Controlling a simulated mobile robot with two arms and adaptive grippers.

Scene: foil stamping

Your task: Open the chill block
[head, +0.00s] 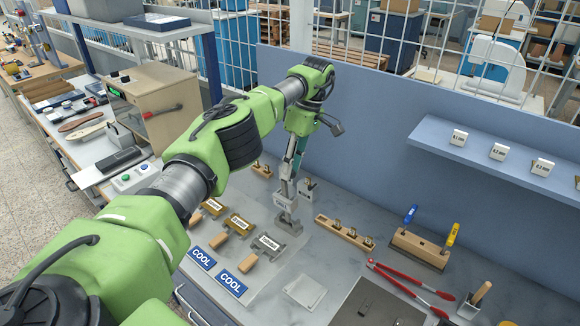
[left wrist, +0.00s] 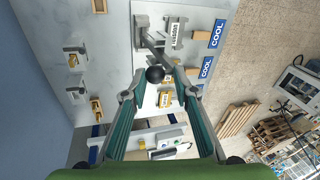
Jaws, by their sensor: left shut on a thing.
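My left gripper (head: 287,192) reaches down to the bench, its fingers closed around a dark ball knob (left wrist: 155,74) seen in the left wrist view. A grey lever seems to run from the knob to a grey metal block (head: 289,224), apparently the chill block, which also shows in the left wrist view (left wrist: 142,33). The gripper hides part of the block in the head view, and I cannot tell how far it is open. My right gripper is not in view.
Brass and grey labelled pieces with wooden handles (head: 238,223) lie left of the block, near blue COOL signs (head: 232,283). A blue panel (head: 400,130) closes the back.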

